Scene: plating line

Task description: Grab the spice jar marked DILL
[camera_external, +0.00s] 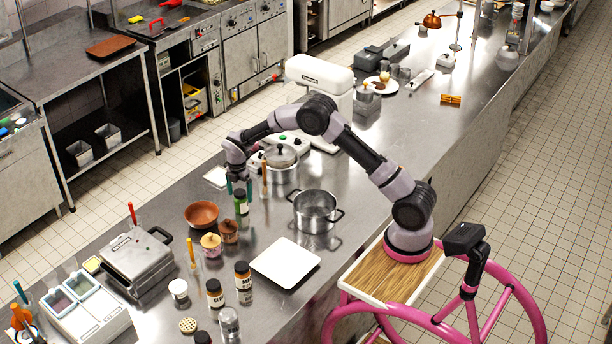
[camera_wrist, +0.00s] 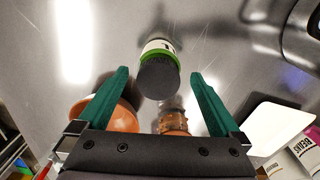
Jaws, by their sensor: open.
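A jar with a green label band and a dark lid (camera_external: 241,203) stands on the steel counter. In the wrist view the same jar (camera_wrist: 158,72) is seen from above, lid toward me; only a sliver of its white and green label shows, so the name cannot be read. My gripper (camera_external: 239,187) points down just above this jar. Its two teal fingers are apart, and in the wrist view the jar lies between and slightly beyond the fingertips, with gaps on both sides. Nothing is held.
An orange bowl (camera_external: 201,214) and a small brown pot (camera_external: 229,232) stand close by. A lidded pot (camera_external: 283,177) is behind right, an open pot (camera_external: 316,222) right. A white board (camera_external: 286,262) and brown jars (camera_external: 243,283) are nearer the front edge.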

